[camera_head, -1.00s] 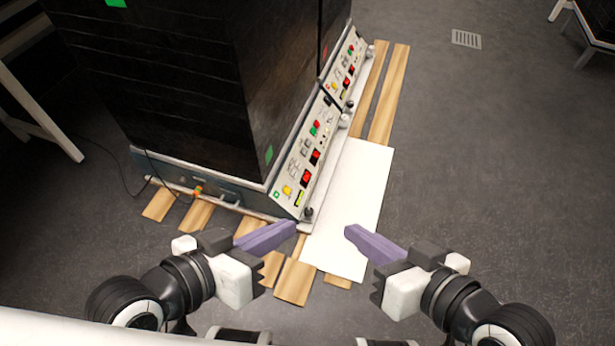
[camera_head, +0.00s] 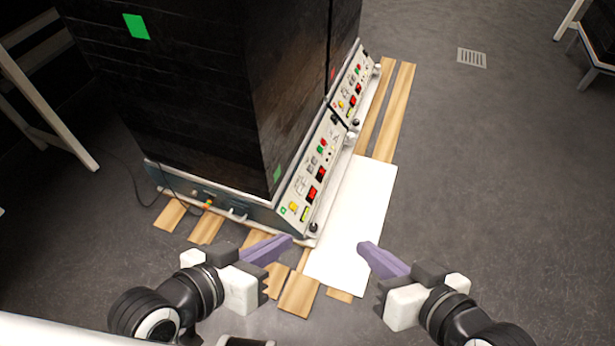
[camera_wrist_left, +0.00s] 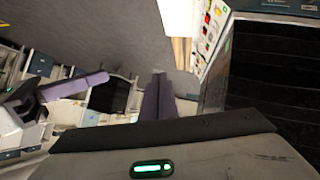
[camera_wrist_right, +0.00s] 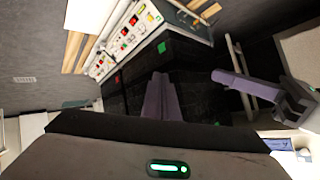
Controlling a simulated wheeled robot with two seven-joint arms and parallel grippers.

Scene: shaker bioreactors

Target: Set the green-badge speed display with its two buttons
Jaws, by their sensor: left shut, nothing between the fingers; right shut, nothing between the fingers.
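The near shaker's sloped control panel (camera_head: 312,178) carries several buttons, knobs and red displays. A small green badge (camera_head: 283,210) sits at its lower left corner, with a yellow button (camera_head: 293,206) beside it. Red displays (camera_head: 311,194) show further along, their digits too small to read. The panel also shows in the left wrist view (camera_wrist_left: 212,30) and right wrist view (camera_wrist_right: 130,38). My left gripper (camera_head: 289,239) is shut and empty, just in front of the panel's near end. My right gripper (camera_head: 363,246) is shut and empty, over the white board right of the panel.
The black shaker body (camera_head: 210,110) bears larger green patches (camera_head: 136,26). A second panel (camera_head: 352,86) continues behind the near one. A white board (camera_head: 352,220) and wooden planks (camera_head: 392,110) lie on the grey floor.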

